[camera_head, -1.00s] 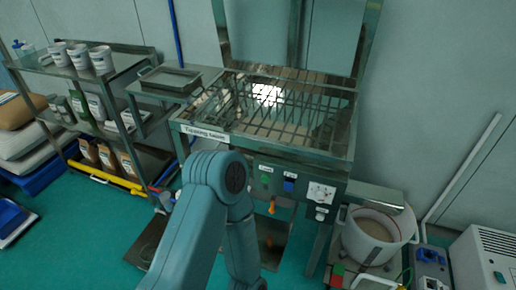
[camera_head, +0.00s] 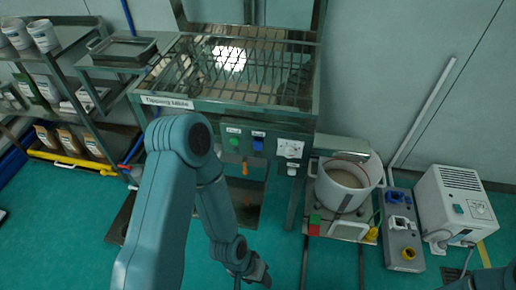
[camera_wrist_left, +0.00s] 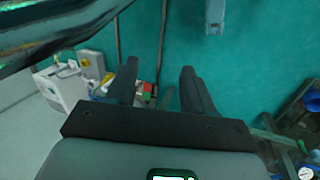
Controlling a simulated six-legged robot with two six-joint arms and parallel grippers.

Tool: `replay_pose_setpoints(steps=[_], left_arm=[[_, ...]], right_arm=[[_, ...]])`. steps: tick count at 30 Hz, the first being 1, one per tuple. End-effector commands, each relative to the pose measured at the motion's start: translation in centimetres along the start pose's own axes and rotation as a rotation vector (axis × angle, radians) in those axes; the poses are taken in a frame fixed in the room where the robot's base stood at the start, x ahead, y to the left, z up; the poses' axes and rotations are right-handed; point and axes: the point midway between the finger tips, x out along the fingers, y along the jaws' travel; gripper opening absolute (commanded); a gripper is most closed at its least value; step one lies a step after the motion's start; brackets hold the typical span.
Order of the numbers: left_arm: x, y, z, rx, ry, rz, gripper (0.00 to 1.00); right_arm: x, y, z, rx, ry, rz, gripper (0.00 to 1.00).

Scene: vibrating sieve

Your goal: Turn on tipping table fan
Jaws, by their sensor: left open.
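The tipping table (camera_head: 170,101) stands at the back centre in the head view, with its name label on the front edge. Its front panel carries a green button (camera_head: 234,142), a blue switch (camera_head: 258,144) and a white dial plate (camera_head: 290,149). Small labels sit above the button and switch, too small to read surely. My left gripper (camera_head: 258,276) is low at the bottom of the head view, below and apart from the panel. In the left wrist view its two fingers (camera_wrist_left: 158,68) are spread with nothing between them. My right gripper is out of view; only a bit of its arm shows at bottom right.
A white bucket (camera_head: 343,186) stands on a low stand right of the table. A grey control box (camera_head: 403,236) and a white unit (camera_head: 456,207) are further right. Shelves with tubs and bags (camera_head: 75,139) stand at left. Green floor (camera_head: 330,262) is free in front.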

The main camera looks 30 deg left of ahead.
Motion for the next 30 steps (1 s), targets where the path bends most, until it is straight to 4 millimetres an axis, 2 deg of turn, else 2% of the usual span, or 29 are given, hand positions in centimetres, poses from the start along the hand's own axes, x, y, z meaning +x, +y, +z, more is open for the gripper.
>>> replay_pose_setpoints(steps=[1,4,8,11,12,15,21,25,30], left_arm=[[0.0,0.0,0.0,0.009,0.001,0.0,0.34],[0.0,0.0,-1.3,0.049,0.062,-0.003,0.02],[-0.6,-0.4,-4.5,0.106,0.223,-0.032,0.0],[-1.9,-1.3,-8.9,0.154,0.424,-0.084,0.0],[-2.3,-1.9,-11.0,0.174,0.518,-0.112,0.0],[-3.9,-2.9,-15.2,0.218,0.727,-0.177,0.0],[-7.6,-4.3,-20.6,0.267,1.075,-0.291,0.0],[-10.0,-5.0,-22.4,0.277,1.278,-0.353,0.0],[-12.3,-5.7,-23.0,0.265,1.497,-0.4,0.0]], right_arm=[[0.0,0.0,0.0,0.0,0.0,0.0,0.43],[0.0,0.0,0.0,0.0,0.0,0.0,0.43],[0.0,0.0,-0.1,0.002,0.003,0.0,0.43],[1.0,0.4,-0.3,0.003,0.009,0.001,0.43],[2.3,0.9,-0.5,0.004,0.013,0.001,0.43],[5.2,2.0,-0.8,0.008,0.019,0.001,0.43],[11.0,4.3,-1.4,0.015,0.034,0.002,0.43],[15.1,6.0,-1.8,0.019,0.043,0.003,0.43],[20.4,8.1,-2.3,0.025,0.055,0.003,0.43]])
